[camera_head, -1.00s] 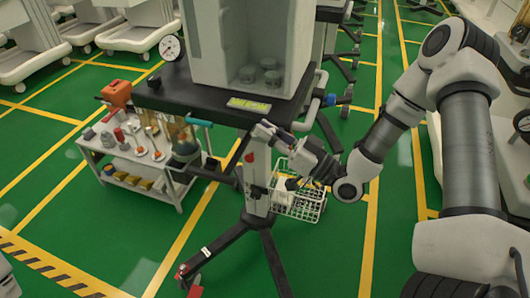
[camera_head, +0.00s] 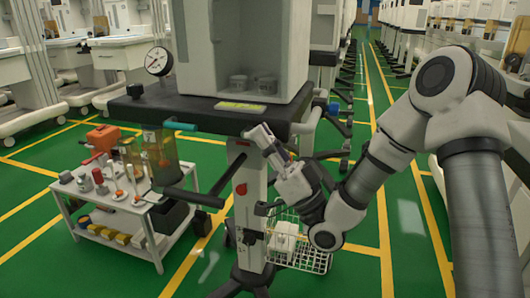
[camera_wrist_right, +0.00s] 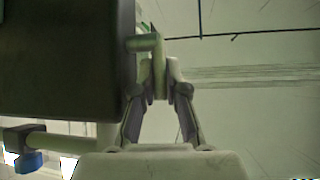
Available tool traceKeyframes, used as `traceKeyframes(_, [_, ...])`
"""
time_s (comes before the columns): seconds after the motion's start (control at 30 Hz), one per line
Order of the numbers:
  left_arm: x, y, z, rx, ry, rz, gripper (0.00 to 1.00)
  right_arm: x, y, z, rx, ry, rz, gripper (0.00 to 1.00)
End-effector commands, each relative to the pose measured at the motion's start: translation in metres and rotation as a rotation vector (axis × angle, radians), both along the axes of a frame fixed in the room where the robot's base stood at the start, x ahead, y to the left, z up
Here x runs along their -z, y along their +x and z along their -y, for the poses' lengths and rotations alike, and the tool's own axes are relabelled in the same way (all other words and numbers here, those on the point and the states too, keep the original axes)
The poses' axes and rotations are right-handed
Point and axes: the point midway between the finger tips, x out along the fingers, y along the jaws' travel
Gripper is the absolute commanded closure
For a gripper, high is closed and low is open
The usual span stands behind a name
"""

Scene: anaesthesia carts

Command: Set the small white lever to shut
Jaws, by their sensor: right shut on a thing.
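My right gripper (camera_head: 262,136) is at the front right edge of the black cart top (camera_head: 215,113), beside the pale column. In the right wrist view, its fingers (camera_wrist_right: 168,92) are closed around the end of a small pale lever (camera_wrist_right: 145,43). The lever comes out of the side of a dark block and bends down between the fingers. In the head view the fingers hide the lever, and I cannot read its setting. My left gripper is not in view.
A teal handle (camera_head: 181,126) and a round gauge (camera_head: 158,61) are on the cart's left side. A wire basket (camera_head: 310,257) hangs below my right gripper. A white trolley (camera_head: 150,208) with several small items stands at left.

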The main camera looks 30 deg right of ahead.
Motion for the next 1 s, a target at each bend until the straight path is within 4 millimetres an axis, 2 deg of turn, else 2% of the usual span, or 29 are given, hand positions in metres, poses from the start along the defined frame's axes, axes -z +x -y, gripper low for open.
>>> traceKeyframes(0.33, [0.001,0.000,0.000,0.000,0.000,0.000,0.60,-0.001,0.000,0.000,0.001,0.002,0.002,1.00])
traceKeyframes(0.37, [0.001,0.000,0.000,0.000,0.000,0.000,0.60,-0.001,0.000,0.000,0.001,0.002,0.002,0.84])
traceKeyframes(0.4, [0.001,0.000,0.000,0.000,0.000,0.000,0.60,-0.001,0.000,0.000,0.001,0.002,0.002,0.76])
traceKeyframes(0.77, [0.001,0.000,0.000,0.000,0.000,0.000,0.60,0.004,-0.002,0.002,0.002,0.003,0.000,0.76])
traceKeyframes(0.87, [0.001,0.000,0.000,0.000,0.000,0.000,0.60,0.015,-0.010,0.008,0.003,0.005,-0.003,0.76])
traceKeyframes(1.0, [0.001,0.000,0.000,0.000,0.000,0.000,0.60,0.041,-0.030,0.020,0.004,0.010,-0.004,0.76])
